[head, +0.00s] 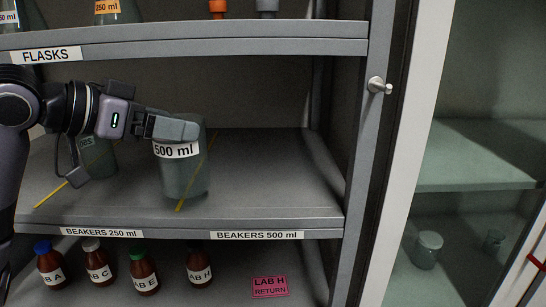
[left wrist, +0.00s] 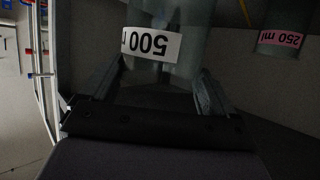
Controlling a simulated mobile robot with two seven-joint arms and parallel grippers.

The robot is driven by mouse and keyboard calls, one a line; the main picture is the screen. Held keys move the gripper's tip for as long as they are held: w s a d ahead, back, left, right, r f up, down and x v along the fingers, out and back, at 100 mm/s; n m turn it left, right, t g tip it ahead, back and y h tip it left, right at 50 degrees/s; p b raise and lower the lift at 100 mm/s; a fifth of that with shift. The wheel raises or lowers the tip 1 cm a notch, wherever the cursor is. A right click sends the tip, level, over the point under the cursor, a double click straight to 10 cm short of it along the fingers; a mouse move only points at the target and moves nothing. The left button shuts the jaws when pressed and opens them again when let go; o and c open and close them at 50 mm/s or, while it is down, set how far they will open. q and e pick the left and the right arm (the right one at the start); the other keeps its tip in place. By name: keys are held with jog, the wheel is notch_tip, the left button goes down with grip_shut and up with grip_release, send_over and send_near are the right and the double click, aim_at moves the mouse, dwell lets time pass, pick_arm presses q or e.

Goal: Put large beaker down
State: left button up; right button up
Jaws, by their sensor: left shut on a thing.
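In the left wrist view the large beaker (left wrist: 172,62) shows upside down between the two fingers of my left gripper (left wrist: 160,90). I cannot tell for sure whether its base touches the shelf (head: 270,185). My right gripper is not in view.
A smaller 250 ml beaker (head: 100,158) stands behind my arm on the left; it also shows in the wrist view (left wrist: 280,40). The shelf right of the large beaker, above the BEAKERS 500 ml label (head: 257,236), is clear. Brown bottles (head: 144,272) stand below.

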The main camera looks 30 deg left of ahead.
pick_arm(q)
jog(key=r+p+x, duration=0.1)
jog(key=p+x, duration=0.2)
jog(key=x, duration=0.6)
jog(key=w+r+p+x, duration=0.1)
jog(key=r+p+x, duration=0.1)
jog(key=x, duration=0.7)
jog(key=shift+w+d+r+p, duration=0.25)
jog(key=shift+r+p, duration=0.1)
jog(key=shift+p, duration=0.3)
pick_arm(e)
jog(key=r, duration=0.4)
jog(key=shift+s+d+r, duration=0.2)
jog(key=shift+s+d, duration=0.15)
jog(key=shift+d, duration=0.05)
pick_arm(q)
jog(key=o, duration=1.4)
jog(key=shift+s, duration=0.15)
